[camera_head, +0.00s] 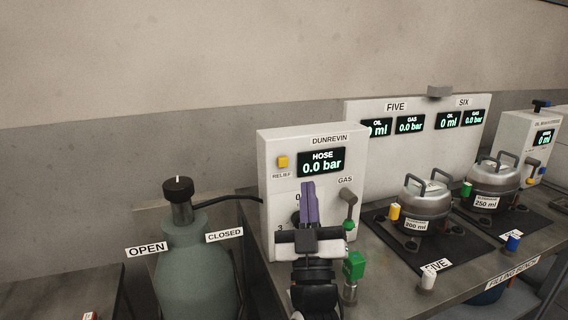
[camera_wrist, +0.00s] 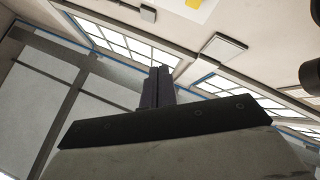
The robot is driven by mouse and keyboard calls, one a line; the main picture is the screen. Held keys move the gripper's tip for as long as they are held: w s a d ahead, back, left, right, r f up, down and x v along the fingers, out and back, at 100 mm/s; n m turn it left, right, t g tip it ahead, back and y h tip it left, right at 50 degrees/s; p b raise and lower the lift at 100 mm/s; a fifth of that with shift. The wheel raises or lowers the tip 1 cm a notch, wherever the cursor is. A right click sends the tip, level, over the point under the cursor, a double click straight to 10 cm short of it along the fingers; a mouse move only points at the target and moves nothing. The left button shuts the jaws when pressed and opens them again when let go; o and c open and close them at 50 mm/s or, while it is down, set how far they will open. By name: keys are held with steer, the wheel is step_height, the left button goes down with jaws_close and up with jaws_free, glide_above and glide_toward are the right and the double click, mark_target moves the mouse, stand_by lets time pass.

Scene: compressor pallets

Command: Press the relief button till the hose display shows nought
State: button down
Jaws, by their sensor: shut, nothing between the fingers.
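The white DUNREVIN unit (camera_head: 285,148) stands upright on the bench in the head view. Its hose display (camera_head: 321,163) reads 0.0 bar. The yellow relief button (camera_head: 282,162) sits at the upper left of its face, above the RELIEF label. My gripper (camera_head: 308,186) is shut and empty, with its purple fingers pointing up in front of the unit's face. It is below the display and to the right of and below the button, apart from the button in the picture. It hides part of the dial numbers. In the wrist view the closed fingers (camera_wrist: 157,86) show against windows and ceiling.
A green gas cylinder (camera_head: 195,262) with a black-topped valve stands left of the unit, hose running to it. The green-knobbed GAS lever (camera_head: 349,212) and a green fitting (camera_head: 354,265) are right of my gripper. Two canisters (camera_head: 427,208) stand on dark mats farther right.

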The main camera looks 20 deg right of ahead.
mark_target(283, 162)
steer(key=w+p, duration=0.2)
steer(key=w, duration=0.6)
steer(key=shift+w, duration=0.4)
steer(key=shift+w, duration=0.1)
stand_by(1.8)
steer(key=shift+w, duration=0.35)
steer(key=shift+w, duration=0.5)
stand_by(2.0)
steer(key=shift+s+b, duration=0.1)
steer(key=shift+b, duration=0.2)
steer(key=shift+s+b, duration=0.3)
steer(key=shift+s, duration=0.55)
